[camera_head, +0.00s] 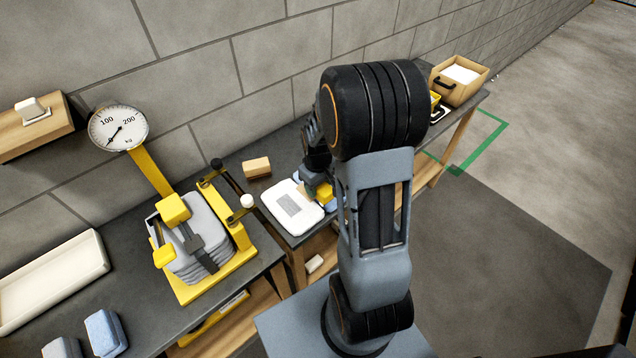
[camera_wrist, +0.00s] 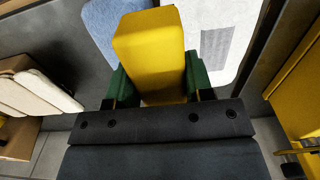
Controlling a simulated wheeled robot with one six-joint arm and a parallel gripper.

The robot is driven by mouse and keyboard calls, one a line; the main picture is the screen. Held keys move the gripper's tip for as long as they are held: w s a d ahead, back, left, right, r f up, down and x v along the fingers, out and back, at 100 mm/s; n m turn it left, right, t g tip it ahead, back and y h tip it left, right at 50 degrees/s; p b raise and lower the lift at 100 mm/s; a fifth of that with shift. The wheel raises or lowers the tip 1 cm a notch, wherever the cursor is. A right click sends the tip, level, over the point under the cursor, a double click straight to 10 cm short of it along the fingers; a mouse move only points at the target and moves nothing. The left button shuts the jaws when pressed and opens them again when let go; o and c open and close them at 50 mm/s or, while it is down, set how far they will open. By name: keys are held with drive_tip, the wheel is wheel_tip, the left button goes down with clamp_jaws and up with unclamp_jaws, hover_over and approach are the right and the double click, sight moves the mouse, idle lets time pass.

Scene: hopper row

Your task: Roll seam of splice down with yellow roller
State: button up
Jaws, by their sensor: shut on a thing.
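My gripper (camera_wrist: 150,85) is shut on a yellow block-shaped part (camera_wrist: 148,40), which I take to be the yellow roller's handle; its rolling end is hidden. The yellow part also shows in the head view (camera_head: 325,194), at the right edge of a white sheet or pad (camera_head: 273,205) on the dark bench. A grey rectangular patch (camera_head: 290,205) lies on the pad, likely the splice; its seam is too small to make out. In the wrist view the patch (camera_wrist: 215,42) is just right of the yellow part. I cannot tell whether the roller touches the pad.
A blue item (camera_wrist: 100,25) lies beside the yellow part. A wooden block (camera_head: 257,168) sits behind the pad. A yellow-framed scale (camera_head: 118,127) with a grey stack (camera_head: 190,262) stands left. A wooden box (camera_head: 462,92) is at the far right end of the bench.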

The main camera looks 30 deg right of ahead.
wheel_tip(320, 180, down, 4)
drive_tip(key=shift+r+b, duration=0.15)
drive_tip(key=shift+b, duration=0.9)
drive_tip(key=w, duration=0.3)
drive_tip(key=w+a, duration=0.1)
drive_tip(key=w, duration=0.3)
drive_tip(key=w+a+r+p, duration=0.1)
drive_tip(key=w, duration=0.2)
drive_tip(key=shift+w+a, duration=0.1)
drive_tip(key=shift+w, duration=0.25)
drive_tip(key=shift+f+b, duration=0.25)
drive_tip(key=shift+b, duration=0.1)
drive_tip(key=shift+f+b, duration=0.4)
drive_tip(key=shift+f, duration=0.15)
drive_tip(key=shift+s+d, duration=0.25)
drive_tip(key=shift+s, duration=0.9)
drive_tip(key=shift+s+d, duration=0.2)
drive_tip(key=shift+s, duration=0.9)
